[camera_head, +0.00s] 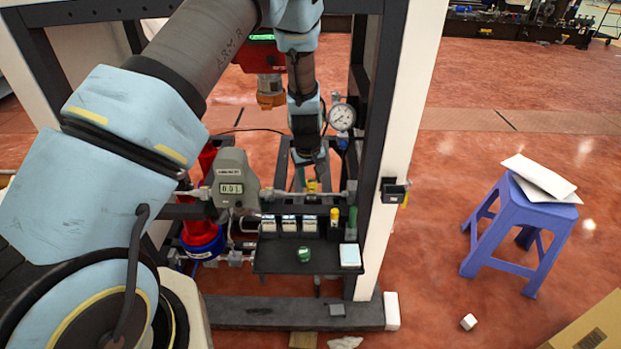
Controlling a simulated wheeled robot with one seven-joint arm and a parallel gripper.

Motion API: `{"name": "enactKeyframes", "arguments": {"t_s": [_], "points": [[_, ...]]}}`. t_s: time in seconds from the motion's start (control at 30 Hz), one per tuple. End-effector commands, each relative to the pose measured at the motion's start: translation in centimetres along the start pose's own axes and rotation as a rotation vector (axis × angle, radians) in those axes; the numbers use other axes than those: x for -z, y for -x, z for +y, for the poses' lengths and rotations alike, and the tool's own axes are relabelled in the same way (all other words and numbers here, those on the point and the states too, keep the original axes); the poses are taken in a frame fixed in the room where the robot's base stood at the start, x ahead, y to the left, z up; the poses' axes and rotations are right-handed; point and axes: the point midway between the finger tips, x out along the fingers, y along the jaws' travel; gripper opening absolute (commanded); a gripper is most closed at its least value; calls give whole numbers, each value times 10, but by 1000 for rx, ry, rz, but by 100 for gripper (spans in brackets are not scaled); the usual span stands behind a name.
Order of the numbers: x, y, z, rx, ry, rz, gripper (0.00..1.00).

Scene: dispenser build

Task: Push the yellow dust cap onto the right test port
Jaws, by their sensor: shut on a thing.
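My gripper (312,177) hangs down inside the dark frame at the centre of the view, its fingers small and dark. It is shut on the yellow dust cap (312,186), a small yellow patch at the fingertips, just above or at the horizontal pipe line. The right test port cannot be made out; the gripper and cap cover that part of the line. Whether the cap touches a port cannot be told from here.
A grey meter (231,180) stands left of my gripper and a round gauge (342,117) above right. Below is a dark shelf (275,262) with white boxes, a green roll (304,254) and a yellow-topped item (334,215). A white post (398,150) borders the right; a blue stool (522,220) stands beyond.

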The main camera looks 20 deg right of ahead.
Motion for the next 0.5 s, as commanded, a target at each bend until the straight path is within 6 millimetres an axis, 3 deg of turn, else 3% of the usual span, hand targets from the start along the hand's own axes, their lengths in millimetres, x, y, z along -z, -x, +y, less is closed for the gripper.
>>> {"name": "enactKeyframes", "arguments": {"t_s": [0.3, 0.33, 0.5], "points": [[0, 0, 0, 0, 0, 0, 0], [0, 0, 0, 0, 0, 0, 43], [0, 0, 0, 0, 0, 0, 63]]}}
